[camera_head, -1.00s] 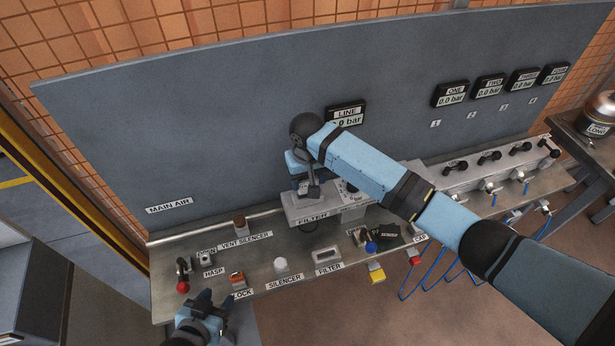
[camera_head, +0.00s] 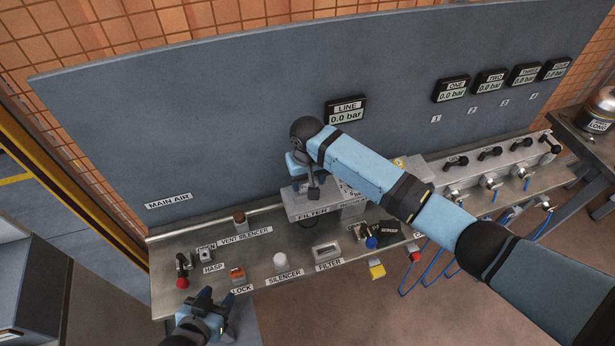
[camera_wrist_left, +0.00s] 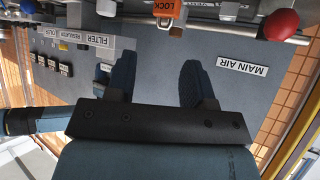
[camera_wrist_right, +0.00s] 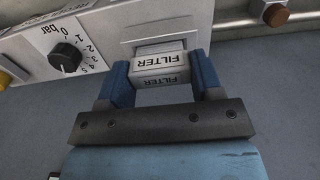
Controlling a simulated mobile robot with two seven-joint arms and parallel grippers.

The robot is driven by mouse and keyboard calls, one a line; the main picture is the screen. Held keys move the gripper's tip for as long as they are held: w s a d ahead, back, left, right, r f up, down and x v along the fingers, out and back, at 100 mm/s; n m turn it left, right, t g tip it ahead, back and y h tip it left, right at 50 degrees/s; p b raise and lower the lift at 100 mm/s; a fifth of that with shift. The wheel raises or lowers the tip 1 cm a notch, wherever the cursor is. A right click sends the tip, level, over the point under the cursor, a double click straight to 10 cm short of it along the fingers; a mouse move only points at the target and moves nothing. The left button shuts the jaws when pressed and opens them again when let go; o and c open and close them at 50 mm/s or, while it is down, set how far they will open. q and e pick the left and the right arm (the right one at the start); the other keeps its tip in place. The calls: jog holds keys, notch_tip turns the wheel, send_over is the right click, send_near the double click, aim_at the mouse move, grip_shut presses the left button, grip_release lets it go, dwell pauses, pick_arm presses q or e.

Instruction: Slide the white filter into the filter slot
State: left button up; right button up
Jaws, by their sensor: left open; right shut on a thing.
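My right gripper (camera_wrist_right: 160,85) is shut on the white filter (camera_wrist_right: 160,70), a small block marked FILTER, with one blue finger on each side. The filter's far end is at the framed filter slot (camera_wrist_right: 140,45) in the face of the grey regulator unit; how deep it sits I cannot tell. In the head view the right gripper (camera_head: 305,172) is above the unit's FILTER label (camera_head: 312,211), and the arm hides part of the unit. My left gripper (camera_head: 208,305) is open and empty at the shelf's front edge; its spread fingers show in the left wrist view (camera_wrist_left: 155,85).
The shelf (camera_head: 210,275) holds a silencer (camera_head: 281,260), an orange lock (camera_head: 238,275), a red-knobbed valve (camera_head: 183,282) and a grey holder (camera_head: 327,252) by a FILTER label. A pressure knob (camera_wrist_right: 65,57) is beside the slot. The LINE gauge (camera_head: 346,110) reads 0.0 bar.

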pick_arm(q)
jog(key=shift+w, duration=0.2)
pick_arm(e)
jog(key=shift+f, duration=0.35)
pick_arm(q)
jog(key=shift+w, duration=0.35)
pick_arm(e)
jog(key=shift+f, duration=0.4)
jog(key=o, duration=1.3)
jog(key=shift+c, duration=0.2)
pick_arm(q)
jog(key=shift+s+f, duration=0.1)
jog(key=shift+s, duration=0.2)
jog(key=shift+s, duration=0.1)
jog(key=shift+s+f, duration=0.1)
pick_arm(e)
jog(key=shift+r, duration=0.1)
